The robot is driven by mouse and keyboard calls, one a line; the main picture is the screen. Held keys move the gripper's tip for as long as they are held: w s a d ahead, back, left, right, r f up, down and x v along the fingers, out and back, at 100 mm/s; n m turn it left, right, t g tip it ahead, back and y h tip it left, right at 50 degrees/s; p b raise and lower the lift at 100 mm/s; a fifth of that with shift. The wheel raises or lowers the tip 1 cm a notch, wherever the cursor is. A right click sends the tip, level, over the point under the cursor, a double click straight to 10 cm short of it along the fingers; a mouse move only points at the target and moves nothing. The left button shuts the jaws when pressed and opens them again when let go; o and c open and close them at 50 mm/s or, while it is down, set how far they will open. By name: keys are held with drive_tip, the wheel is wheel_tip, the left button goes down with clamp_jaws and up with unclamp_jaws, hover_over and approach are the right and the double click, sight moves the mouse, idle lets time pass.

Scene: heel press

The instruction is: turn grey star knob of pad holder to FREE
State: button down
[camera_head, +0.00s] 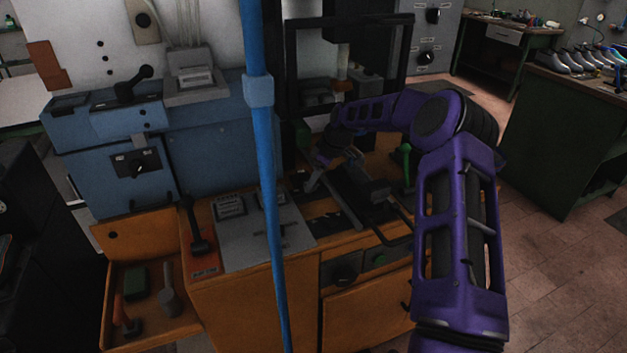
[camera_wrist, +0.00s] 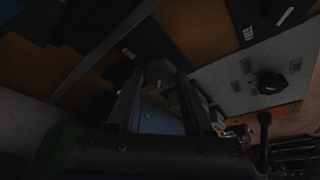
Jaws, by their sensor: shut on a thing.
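My gripper (camera_wrist: 160,82) shows in the wrist view with its two long dark fingers converging. It is shut on a dark grey rounded piece, which looks like the grey star knob (camera_wrist: 157,66), at the fingertips. The knob's lobes and any pointer are too dark to read. A dark plate with a white FREE label (camera_wrist: 248,34) is to the upper right of the fingertips. In the head view my gripper (camera_head: 322,160) is low over the orange bench, at the far end of my purple arm. The knob cannot be made out there.
A blue upright pole (camera_head: 264,170) crosses the head view in front of the bench. A black frame (camera_head: 290,65) stands behind my gripper. A green-handled lever (camera_head: 406,158) is right of it. A black-knobbed lever (camera_head: 196,225) is at left. Open floor (camera_head: 560,270) lies to the right.

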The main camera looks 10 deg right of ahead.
drive_tip(key=shift+c, duration=1.5)
unclamp_jaws()
drive_tip(key=shift+r, duration=0.1)
drive_tip(key=v, duration=1.7)
drive_tip(key=shift+r, duration=0.2)
drive_tip(key=shift+w, duration=0.1)
